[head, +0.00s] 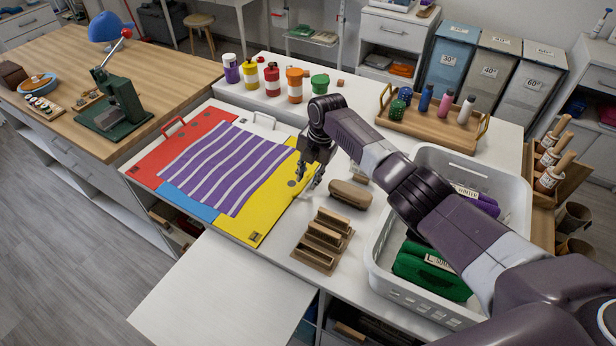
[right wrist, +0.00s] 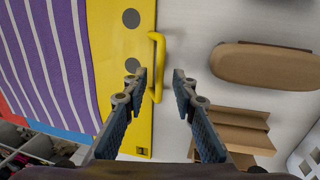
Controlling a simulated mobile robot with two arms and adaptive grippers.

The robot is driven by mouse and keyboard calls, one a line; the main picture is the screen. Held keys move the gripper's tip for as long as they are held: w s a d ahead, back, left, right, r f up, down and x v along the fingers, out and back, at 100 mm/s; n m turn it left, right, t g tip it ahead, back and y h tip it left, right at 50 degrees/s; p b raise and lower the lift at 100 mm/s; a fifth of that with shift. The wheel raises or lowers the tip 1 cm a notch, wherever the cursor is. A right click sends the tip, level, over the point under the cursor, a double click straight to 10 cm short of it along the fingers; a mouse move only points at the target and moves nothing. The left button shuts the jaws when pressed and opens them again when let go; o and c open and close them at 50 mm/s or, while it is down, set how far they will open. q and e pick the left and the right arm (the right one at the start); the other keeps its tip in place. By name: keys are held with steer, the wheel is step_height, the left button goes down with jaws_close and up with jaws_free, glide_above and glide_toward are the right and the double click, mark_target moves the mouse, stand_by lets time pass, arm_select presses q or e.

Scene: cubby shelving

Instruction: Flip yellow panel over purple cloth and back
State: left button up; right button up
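The yellow panel (head: 270,208) lies flat as the right part of a folding board, with a yellow handle (right wrist: 158,66) on its right edge and grey round spots. The purple and white striped cloth (head: 222,165) lies flat over the board's middle and covers part of it. Red and blue panels (head: 190,202) show at its left and front. My right gripper (head: 312,183) is just above the yellow panel's right edge. In the right wrist view, my right gripper (right wrist: 162,82) is open, with the handle between or just beyond its fingertips; contact cannot be told. My left gripper is not in view.
A brown brush-like block (head: 349,194) and a wooden stepped rack (head: 323,241) stand right of the panel. A white basket (head: 378,278) with bundles is farther right. Paint bottles (head: 272,80) stand behind the board. A bare white surface (head: 222,296) lies in front.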

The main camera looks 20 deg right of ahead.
jaws_close()
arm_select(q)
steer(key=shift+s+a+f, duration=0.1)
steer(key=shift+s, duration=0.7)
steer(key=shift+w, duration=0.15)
arm_select(e)
steer(key=shift+r, duration=0.2)
steer(key=shift+w+a+r, duration=0.2)
steer(key=shift+r, duration=0.3)
steer(key=c, duration=0.6)
jaws_free()
steer(key=r, duration=0.1)
steer(key=w+a+r+b, duration=0.1)
steer(key=r, duration=0.1)
steer(key=a+r+b, duration=0.1)
steer(key=r, duration=0.1)
steer(key=shift+w, duration=0.35)
steer(key=shift+c, duration=0.2)
steer(key=shift+o, duration=1.3)
steer(key=o, duration=0.4)
steer(key=shift+w+a+f, duration=0.15)
steer(key=shift+w+f, duration=0.15)
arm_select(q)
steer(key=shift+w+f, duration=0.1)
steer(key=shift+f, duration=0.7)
arm_select(e)
step_height(320, 180, up, 12)
steer(key=s+d, duration=0.1)
steer(key=d, duration=0.1)
steer(key=shift+s, duration=0.4)
